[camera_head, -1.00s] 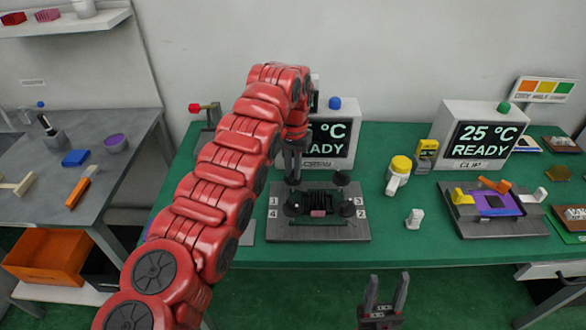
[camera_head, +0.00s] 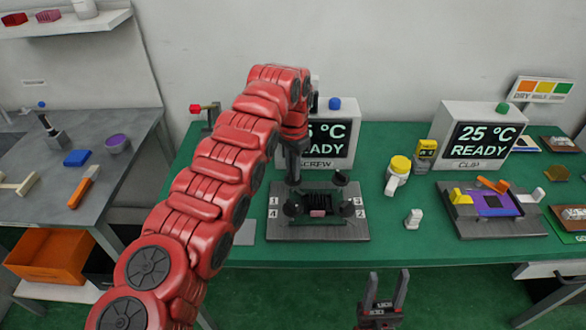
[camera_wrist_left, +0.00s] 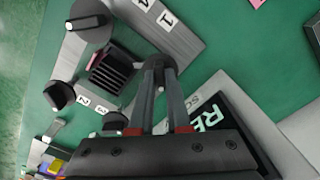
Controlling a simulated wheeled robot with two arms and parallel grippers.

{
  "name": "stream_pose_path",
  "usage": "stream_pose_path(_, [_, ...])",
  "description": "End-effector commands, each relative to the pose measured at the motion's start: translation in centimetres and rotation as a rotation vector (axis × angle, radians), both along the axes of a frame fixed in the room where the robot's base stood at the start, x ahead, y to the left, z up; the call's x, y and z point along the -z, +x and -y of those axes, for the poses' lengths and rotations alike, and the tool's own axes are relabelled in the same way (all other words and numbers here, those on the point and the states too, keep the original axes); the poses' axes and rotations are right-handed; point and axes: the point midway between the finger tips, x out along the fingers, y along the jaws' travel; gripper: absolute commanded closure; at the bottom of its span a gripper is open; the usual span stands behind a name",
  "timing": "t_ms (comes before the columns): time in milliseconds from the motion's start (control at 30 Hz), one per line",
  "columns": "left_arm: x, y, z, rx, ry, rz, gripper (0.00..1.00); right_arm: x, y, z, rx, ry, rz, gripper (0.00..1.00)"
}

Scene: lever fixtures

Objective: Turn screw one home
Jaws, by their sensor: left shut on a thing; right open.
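The screw fixture (camera_head: 330,230) is a dark grey plate with a black finned block (camera_head: 318,200) in its middle. Black knobs stand at its corners, beside white labels 1 to 4. Label 1 (camera_wrist_left: 167,20) lies close to my left gripper (camera_wrist_left: 158,65) in the left wrist view. That gripper points down at the label 1 corner and is shut on the knob of screw one, which the fingertips mostly hide. In the head view my left gripper (camera_head: 293,180) is upright over the plate's back-left corner. My right gripper (camera_head: 387,275) is open and empty in front of the table.
A SCREW display (camera_head: 333,135) reading 25 °C READY stands right behind the fixture. The CLIP fixture (camera_head: 493,208) is farther right.

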Motion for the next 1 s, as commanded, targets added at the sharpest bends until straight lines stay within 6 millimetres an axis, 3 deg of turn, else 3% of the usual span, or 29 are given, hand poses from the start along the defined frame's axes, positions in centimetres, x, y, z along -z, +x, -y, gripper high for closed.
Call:
stream_pose_path(200, [-0.1, 0.1, 0.0, 0.001, -0.001, 0.002, 1.0, 0.0, 0.0, 0.0, 0.0, 0.0, 0.0, 0.5])
stream_pose_path(233, [-0.1, 0.1, 0.0, 0.001, -0.001, 0.002, 0.8, 0.0, 0.0, 0.0, 0.0, 0.0, 0.0, 0.5])
stream_pose_path(367, [0.0, 0.0, 0.0, 0.0, -0.001, 0.002, 0.56, 0.0, 0.0, 0.0, 0.0, 0.0, 0.0, 0.5])
stream_pose_path(733, [-0.5, 0.0, 0.1, 0.0, 0.001, 0.002, 0.55, 0.0, 0.0, 0.0, 0.0, 0.0, 0.0, 0.5])
stream_pose_path(900, [-3.1, 0.0, 0.1, 0.001, 0.001, 0.002, 0.55, 0.0, 0.0, 0.0, 0.0, 0.0, 0.0, 0.5])
stream_pose_path(1000, [-5.3, 0.0, 0.3, 0.003, -0.001, 0.002, 0.55, -1.1, 0.0, 0.0, 0.0, 0.0, 0.0, 0.5])
